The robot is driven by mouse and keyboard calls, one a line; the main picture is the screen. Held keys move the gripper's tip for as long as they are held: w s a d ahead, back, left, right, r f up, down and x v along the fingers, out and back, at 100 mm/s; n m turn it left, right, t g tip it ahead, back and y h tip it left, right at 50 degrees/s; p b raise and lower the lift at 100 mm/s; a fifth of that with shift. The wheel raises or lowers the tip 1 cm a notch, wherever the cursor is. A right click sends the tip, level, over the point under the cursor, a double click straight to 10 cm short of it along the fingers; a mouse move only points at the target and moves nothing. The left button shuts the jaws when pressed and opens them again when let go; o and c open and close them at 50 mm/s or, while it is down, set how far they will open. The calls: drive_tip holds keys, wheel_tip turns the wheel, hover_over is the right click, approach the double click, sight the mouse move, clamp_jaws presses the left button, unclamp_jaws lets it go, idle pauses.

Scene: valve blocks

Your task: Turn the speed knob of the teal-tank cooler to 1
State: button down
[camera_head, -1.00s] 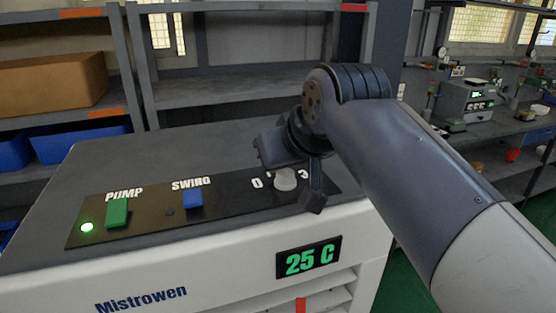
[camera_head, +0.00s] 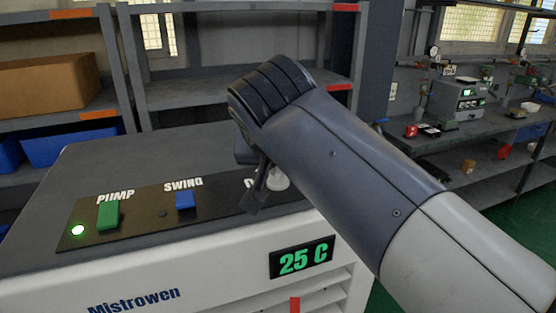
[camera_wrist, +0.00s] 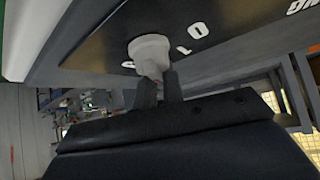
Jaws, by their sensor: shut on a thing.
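The white speed knob (camera_head: 278,180) sits at the right end of the black control panel on top of the cooler (camera_head: 215,262). My arm partly covers it and its printed numbers in the head view. In the wrist view the knob (camera_wrist: 148,48) is at upper centre, with the digits 0 and 1 printed beside it; where its pointer faces I cannot tell. My gripper (camera_wrist: 158,80) has its two dark fingers closed on the lower part of the knob. In the head view my gripper (camera_head: 258,186) is mostly hidden behind my arm. No teal tank shows.
The green PUMP button (camera_head: 108,216), a lit green lamp (camera_head: 78,230) and the blue SWING button (camera_head: 185,199) lie left on the panel. A 25 C display (camera_head: 302,258) is on the cooler's front. Shelves (camera_head: 235,93) stand behind; a workbench (camera_head: 470,135) is at right.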

drive_tip(key=shift+s+f, duration=0.1)
drive_tip(key=shift+f, duration=0.35)
drive_tip(key=c, duration=1.5)
unclamp_jaws()
drive_tip(key=shift+s+r, duration=0.1)
drive_tip(key=shift+o, duration=0.2)
drive_tip(key=shift+r, duration=0.1)
drive_tip(key=shift+s+a+r, duration=0.1)
drive_tip(key=shift+r, duration=0.1)
drive_tip(key=v, duration=1)
drive_tip(key=x, duration=1)
drive_tip(key=shift+w+f, duration=0.1)
drive_tip(key=shift+w, duration=0.1)
